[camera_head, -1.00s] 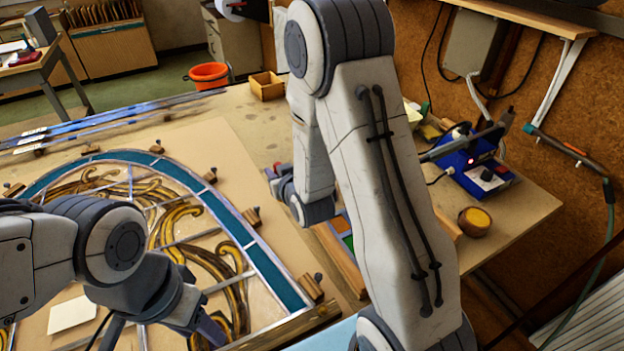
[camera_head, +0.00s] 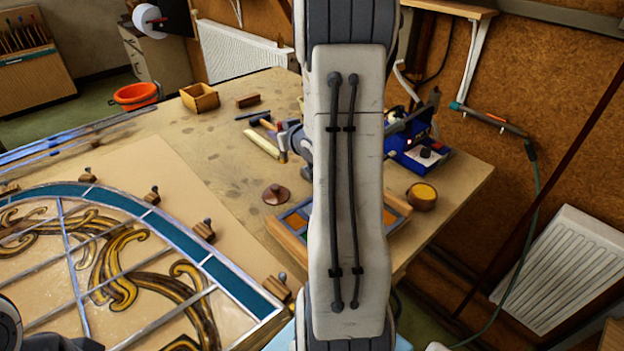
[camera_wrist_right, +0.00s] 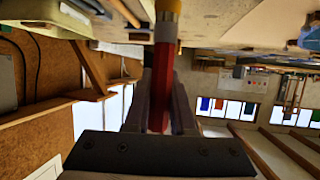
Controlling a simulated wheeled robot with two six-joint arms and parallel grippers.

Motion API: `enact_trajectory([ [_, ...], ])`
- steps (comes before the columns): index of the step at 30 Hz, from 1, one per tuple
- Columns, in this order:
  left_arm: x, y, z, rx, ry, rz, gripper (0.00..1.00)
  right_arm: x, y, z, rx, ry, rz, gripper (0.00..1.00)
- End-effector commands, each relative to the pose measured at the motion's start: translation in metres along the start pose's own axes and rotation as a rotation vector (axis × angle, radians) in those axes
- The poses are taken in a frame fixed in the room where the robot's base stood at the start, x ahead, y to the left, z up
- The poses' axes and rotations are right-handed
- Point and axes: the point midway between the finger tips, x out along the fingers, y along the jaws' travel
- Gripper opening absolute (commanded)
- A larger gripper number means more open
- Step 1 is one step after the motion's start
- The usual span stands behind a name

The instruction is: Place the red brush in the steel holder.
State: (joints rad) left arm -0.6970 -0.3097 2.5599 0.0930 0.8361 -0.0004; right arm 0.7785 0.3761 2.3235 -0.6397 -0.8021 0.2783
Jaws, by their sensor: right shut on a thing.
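The right gripper is shut on the red handle. In the head view the right gripper (camera_head: 284,142) shows only partly beside my forearm, over the back part of the bench; the brush cannot be clearly made out there. I cannot identify the steel holder in either view; my right arm covers part of the bench. Only a bit of my left arm shows at the lower left corner, with its gripper out of view.
The leaded panel (camera_head: 120,262) lies at the left with wooden blocks along its edge. A blue soldering station (camera_head: 418,155), a round yellow-topped tin (camera_head: 421,196) and a wooden box (camera_head: 200,98) stand on the bench (camera_head: 215,150). A brown knob (camera_head: 276,194) lies near the middle.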

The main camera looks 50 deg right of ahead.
Motion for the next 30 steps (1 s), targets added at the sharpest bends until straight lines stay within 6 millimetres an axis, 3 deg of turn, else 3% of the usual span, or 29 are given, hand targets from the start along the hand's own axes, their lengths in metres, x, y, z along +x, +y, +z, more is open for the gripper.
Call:
enact_trajectory([
  [1, 0.005, 0.000, 0.000, 0.000, 0.000, 0.000, 0.50, -0.011, 0.037, 0.002, 0.015, 0.004, 0.046, 0.00],
  [6, 0.011, -0.001, 0.001, 0.000, 0.000, 0.000, 0.50, -0.049, 0.116, 0.009, 0.054, 0.002, 0.135, 0.00],
  [9, 0.013, -0.001, 0.001, 0.000, 0.000, 0.000, 0.50, -0.068, 0.144, 0.014, 0.071, 0.001, 0.171, 0.00],
  [12, 0.014, -0.001, 0.001, 0.000, 0.000, 0.000, 0.50, -0.079, 0.160, 0.017, 0.080, 0.001, 0.193, 0.00],
  [17, 0.017, -0.001, 0.001, 0.000, 0.000, 0.000, 0.50, -0.071, 0.159, 0.022, 0.085, 0.000, 0.196, 0.00],
  [30, 0.019, -0.001, 0.001, 0.000, 0.000, 0.000, 0.50, 0.019, 0.104, 0.043, 0.083, -0.002, 0.194, 0.00],
])
